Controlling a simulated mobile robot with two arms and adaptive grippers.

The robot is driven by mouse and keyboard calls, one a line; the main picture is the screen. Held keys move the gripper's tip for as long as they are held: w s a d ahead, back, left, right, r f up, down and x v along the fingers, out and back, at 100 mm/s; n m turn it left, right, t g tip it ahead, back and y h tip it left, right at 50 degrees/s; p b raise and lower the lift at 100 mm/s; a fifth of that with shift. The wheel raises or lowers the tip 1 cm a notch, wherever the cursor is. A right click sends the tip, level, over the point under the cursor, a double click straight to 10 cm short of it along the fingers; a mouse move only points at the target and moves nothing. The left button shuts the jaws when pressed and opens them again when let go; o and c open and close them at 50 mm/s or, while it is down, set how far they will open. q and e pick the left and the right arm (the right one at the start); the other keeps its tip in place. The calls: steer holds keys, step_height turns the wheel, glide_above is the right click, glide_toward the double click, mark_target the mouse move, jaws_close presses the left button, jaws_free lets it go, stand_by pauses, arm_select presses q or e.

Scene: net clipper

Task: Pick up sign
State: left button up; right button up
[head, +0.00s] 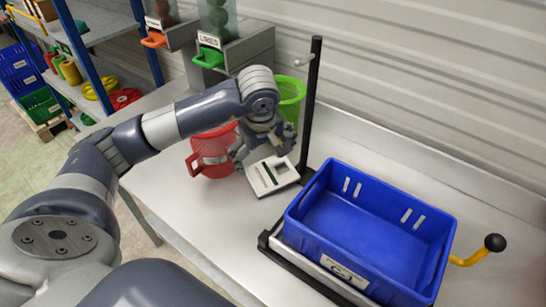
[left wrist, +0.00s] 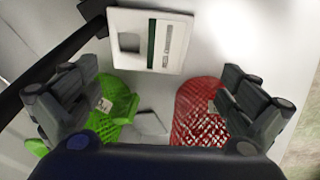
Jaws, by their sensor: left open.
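My left gripper (head: 262,143) is open and empty above the table, close to the red and green baskets. In the left wrist view its two fingers (left wrist: 155,92) are spread wide. A small pale grey plate (left wrist: 150,123) shows between the baskets and between my fingers, apart from both; it looks like a sign, but no writing is readable. In the head view my gripper and the baskets hide it. A white panel with a dark green strip and a square opening (head: 266,187) lies beyond the fingers; it also shows in the left wrist view (left wrist: 125,62).
A red basket (head: 212,158) and a green basket (head: 292,92) flank the gripper. A black post (head: 313,95) rises close behind. A blue crate (head: 325,232) sits on a black frame to the right, with a yellow lever (head: 470,258) beyond. The table's front left is clear.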

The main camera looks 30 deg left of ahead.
mark_target(267, 175)
arm_select(q)
steer(key=shift+w+f+b, duration=0.3)
steer(key=shift+w+f, duration=0.15)
steer(key=shift+f, duration=0.25)
arm_select(e)
steer(key=shift+s+f+g, duration=0.3)
steer(key=shift+s+f, duration=0.45)
steer(key=shift+s, duration=0.15)
arm_select(q)
steer(key=shift+s, duration=0.1)
steer(key=p+x, duration=0.2)
steer(key=x, duration=0.7)
steer(key=shift+f, duration=0.3)
steer(key=shift+w+a+f, duration=0.15)
steer(key=shift+w+f, duration=0.15)
steer(key=shift+f, duration=0.25)
arm_select(e)
steer(key=shift+w+r, duration=0.25)
steer(key=shift+r, duration=0.4)
steer(key=shift+w+r, duration=0.2)
steer(key=shift+r, duration=0.4)
